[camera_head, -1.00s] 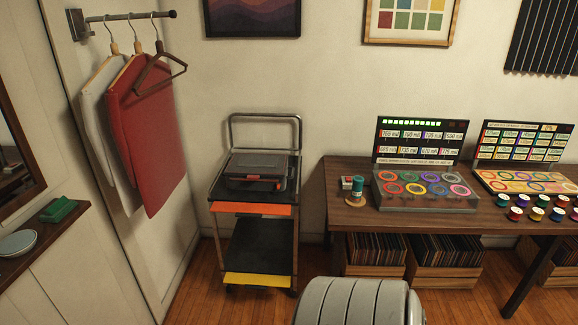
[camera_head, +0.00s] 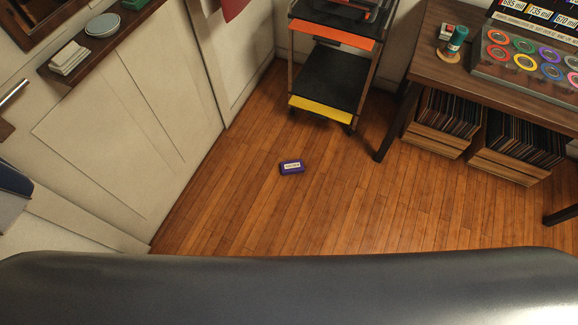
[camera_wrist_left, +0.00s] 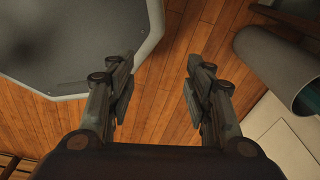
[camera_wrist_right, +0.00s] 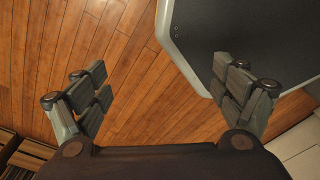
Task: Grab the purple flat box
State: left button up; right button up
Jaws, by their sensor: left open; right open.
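The purple flat box (camera_head: 291,167) lies on the wooden floor in the head view, with a white label on top. Nothing touches it. Neither wrist view shows it. My left gripper (camera_wrist_left: 158,88) is open and empty in the left wrist view, with bare floor between its fingers. My right gripper (camera_wrist_right: 172,90) is open and empty in the right wrist view, over floor and the edge of my grey base. Neither gripper shows in the head view.
A cart (camera_head: 330,78) with a yellow-edged lower shelf stands behind the box. A table (camera_head: 435,57) with record crates (camera_head: 436,139) under it is at right. A wall with a shelf (camera_head: 105,38) runs along the left. The floor around the box is clear.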

aim_at(294, 166)
jog(key=i+l+u, duration=0.15)
jog(key=i, duration=0.4)
jog(key=i+l+u, duration=0.1)
jog(key=i+l, duration=0.3)
jog(key=i+l+u, duration=0.15)
jog(key=i+l, duration=0.2)
jog(key=i, duration=0.25)
